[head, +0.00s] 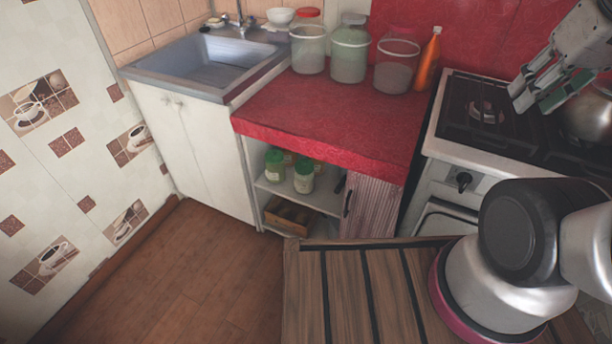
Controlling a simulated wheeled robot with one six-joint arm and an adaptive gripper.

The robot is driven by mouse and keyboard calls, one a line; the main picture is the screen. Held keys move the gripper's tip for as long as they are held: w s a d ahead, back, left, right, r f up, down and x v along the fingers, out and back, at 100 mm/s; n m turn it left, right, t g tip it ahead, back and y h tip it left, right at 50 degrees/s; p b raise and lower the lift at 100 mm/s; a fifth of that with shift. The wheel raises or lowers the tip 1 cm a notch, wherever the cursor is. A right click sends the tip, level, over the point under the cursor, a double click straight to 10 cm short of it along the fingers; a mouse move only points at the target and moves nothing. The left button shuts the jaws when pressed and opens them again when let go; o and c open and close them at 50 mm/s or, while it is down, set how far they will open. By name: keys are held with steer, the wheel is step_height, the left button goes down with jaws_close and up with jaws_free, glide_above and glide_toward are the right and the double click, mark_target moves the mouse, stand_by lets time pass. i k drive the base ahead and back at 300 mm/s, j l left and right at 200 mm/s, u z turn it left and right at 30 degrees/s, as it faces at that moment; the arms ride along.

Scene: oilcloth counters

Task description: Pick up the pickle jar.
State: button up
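Three larger glass jars stand on the counter: one with a red lid (308,48), a greenish one (349,54) and another with a red rim (397,66). No label is readable, so I cannot tell for sure which is the pickle jar. My gripper (531,101) is over the stove, far right of the jars, its fingers apart and empty.
An orange bottle (428,62) stands beside the right large jar. A metal pot (588,117) sits on the stove (460,125). A sink (210,63) is at left. The shelf holds a wooden crate (287,215) below; a striped door (368,207) flanks it. The floor at left is clear.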

mark_target(303, 185)
steer(key=i+j+u, duration=0.2)
steer(key=u, duration=0.2)
steer(key=i+j+u, duration=0.15)
steer(key=u, duration=0.3)
